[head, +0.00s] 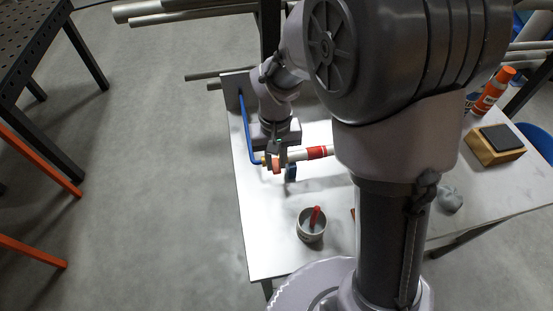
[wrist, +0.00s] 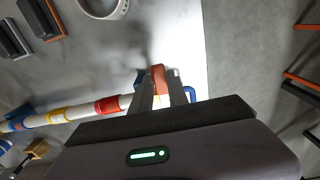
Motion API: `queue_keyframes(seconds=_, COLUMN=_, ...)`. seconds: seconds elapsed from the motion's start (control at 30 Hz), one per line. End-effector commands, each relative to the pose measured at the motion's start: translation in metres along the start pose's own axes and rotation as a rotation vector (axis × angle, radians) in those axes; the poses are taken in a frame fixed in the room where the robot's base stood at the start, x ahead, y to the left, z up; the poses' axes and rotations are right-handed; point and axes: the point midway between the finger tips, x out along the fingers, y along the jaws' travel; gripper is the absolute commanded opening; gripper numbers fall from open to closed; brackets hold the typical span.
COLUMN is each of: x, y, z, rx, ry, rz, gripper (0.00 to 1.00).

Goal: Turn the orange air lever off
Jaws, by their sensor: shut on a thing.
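The orange air lever (head: 277,165) sits at the left end of a white pipe with red bands (head: 317,153), beside a brass-coloured fitting and a blue hose. In the wrist view the lever (wrist: 158,78) shows at the tips of my gripper (wrist: 163,88). My gripper (head: 279,152) is shut on the lever, with one finger on each side of it. The lower part of the lever and the valve under it are partly hidden by the fingers.
A blue hose (head: 246,128) runs up along the table's left side. A cup (head: 311,225) with a red item stands in front on the white table (head: 262,240). An orange bottle (head: 493,90), a wooden block (head: 494,145) and a grey lump (head: 450,199) lie at right.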

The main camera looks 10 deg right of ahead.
Motion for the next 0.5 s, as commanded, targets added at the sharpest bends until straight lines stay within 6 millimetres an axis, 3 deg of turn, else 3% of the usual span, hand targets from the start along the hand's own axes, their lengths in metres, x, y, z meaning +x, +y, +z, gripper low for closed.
queue_keyframes(seconds=0.23, x=-0.0006, y=-0.0004, z=-0.0005, rx=0.004, ry=0.001, rz=-0.002, gripper=0.0)
queue_keyframes(seconds=0.27, x=-0.0006, y=-0.0004, z=-0.0005, rx=0.003, ry=0.001, rz=-0.002, gripper=0.22)
queue_keyframes(seconds=0.37, x=-0.0006, y=-0.0003, z=-0.0005, rx=0.003, ry=0.001, rz=-0.002, gripper=0.41)
queue_keyframes(seconds=0.5, x=-0.0004, y=-0.0002, z=-0.0003, rx=0.002, ry=0.001, rz=-0.001, gripper=0.42)
